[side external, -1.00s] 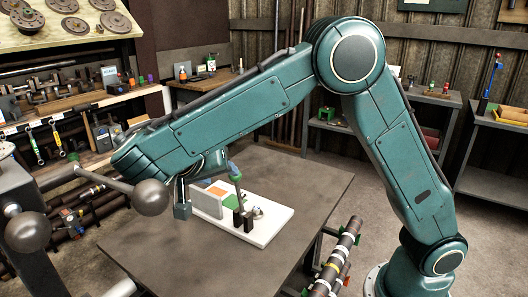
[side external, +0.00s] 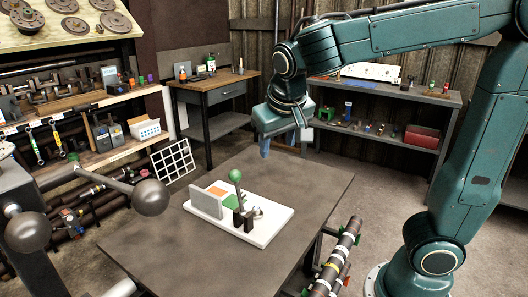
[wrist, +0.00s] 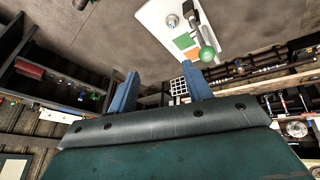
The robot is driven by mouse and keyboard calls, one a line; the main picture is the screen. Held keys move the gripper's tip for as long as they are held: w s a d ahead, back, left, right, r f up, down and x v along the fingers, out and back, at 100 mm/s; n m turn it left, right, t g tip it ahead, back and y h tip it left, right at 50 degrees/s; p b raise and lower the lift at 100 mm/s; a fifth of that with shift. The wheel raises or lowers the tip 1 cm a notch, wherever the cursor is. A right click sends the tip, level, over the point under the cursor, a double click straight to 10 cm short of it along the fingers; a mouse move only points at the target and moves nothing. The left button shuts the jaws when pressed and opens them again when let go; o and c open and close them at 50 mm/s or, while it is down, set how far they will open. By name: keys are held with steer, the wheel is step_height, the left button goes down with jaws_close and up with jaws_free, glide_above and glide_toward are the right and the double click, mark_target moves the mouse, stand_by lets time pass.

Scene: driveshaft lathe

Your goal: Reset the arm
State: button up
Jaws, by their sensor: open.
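My gripper (side external: 264,152) hangs from my arm above the far right part of the table, well apart from the white board. Its blue fingers also show in the wrist view (wrist: 160,92), spread apart with nothing between them. The white board (side external: 268,232) lies on the grey table (side external: 170,245). It carries a grey upright plate (side external: 205,204), an orange patch, a green patch and a lever with a green ball knob (side external: 235,175). The knob also shows in the wrist view (wrist: 207,53).
A bench with a drawer (side external: 225,95) and a long shelf unit (side external: 385,140) stand behind the table. A lathe handle with grey balls (side external: 150,197) is at the left front. Pipes (side external: 335,260) lie at the table's right side. The table's near part is clear.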

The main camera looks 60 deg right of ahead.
steer(key=s+a+f+n+t+y, duration=0.2)
steer(key=s+n, duration=0.3)
steer(key=s, duration=0.9)
steer(key=shift+s+y, duration=0.15)
steer(key=shift+y, duration=0.75)
